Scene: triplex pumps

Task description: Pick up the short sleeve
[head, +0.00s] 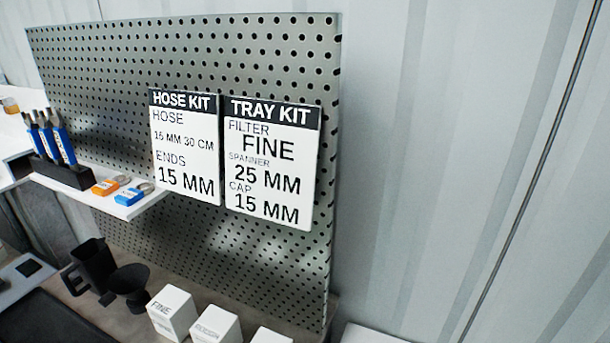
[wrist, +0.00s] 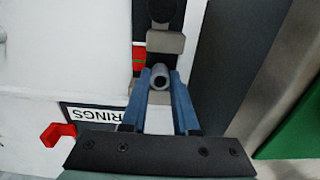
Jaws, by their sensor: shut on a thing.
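In the wrist view, a small grey hollow sleeve (wrist: 158,80) sits between the tips of my gripper's blue fingers, its open round end showing. My gripper (wrist: 161,74) is shut on it. The fingers hide the sleeve's sides, and its full length cannot be judged. Neither the sleeve nor my gripper shows in the head view.
In the wrist view, a grey block (wrist: 165,43) with a red part stands just beyond the fingertips. A red bracket (wrist: 57,134) and a label ending in "RINGS" (wrist: 95,115) are at left. The head view shows a pegboard (head: 200,60) with two kit signs.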

